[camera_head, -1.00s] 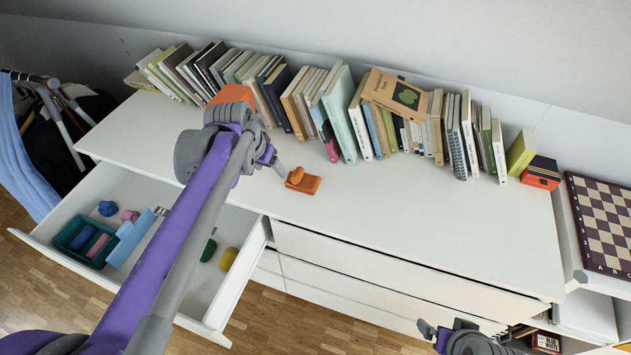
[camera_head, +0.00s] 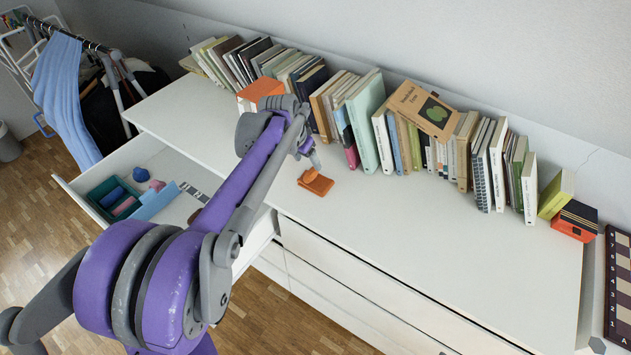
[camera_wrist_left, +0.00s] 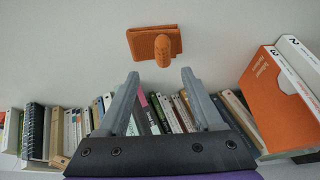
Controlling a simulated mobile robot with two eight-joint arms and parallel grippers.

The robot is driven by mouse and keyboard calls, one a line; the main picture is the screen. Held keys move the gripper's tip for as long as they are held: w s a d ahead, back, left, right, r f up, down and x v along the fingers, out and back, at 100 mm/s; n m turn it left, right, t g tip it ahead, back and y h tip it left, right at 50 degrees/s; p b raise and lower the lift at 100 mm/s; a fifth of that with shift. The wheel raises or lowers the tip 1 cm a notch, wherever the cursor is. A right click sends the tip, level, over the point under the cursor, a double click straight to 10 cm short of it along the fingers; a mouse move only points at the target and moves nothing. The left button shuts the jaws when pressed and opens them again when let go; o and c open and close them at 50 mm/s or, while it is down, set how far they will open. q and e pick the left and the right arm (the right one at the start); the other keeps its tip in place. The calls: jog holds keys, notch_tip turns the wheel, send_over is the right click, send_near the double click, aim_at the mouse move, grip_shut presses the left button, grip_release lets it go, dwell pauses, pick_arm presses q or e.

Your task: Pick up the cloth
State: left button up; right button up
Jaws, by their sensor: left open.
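The orange cloth (camera_head: 315,182) lies folded on the white dresser top, with a rounded part on its upper side. It also shows in the left wrist view (camera_wrist_left: 145,46), near the top middle. My left gripper (camera_head: 315,162) is close to the cloth, just behind it in the head view. In the left wrist view its two fingers (camera_wrist_left: 160,73) are spread apart with nothing between them, and the cloth is beyond the tips. Whether a fingertip touches the cloth cannot be told. My right gripper is out of view.
A row of books (camera_head: 368,125) stands along the back of the dresser top (camera_head: 430,240). An open drawer (camera_head: 180,160) at left holds a green tray (camera_head: 97,190). The dresser top right of the cloth is clear.

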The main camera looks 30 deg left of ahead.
aim_at(311, 171)
pick_arm(q)
jog(key=x, duration=0.7)
jog(key=shift+a+b, duration=0.3)
grip_shut()
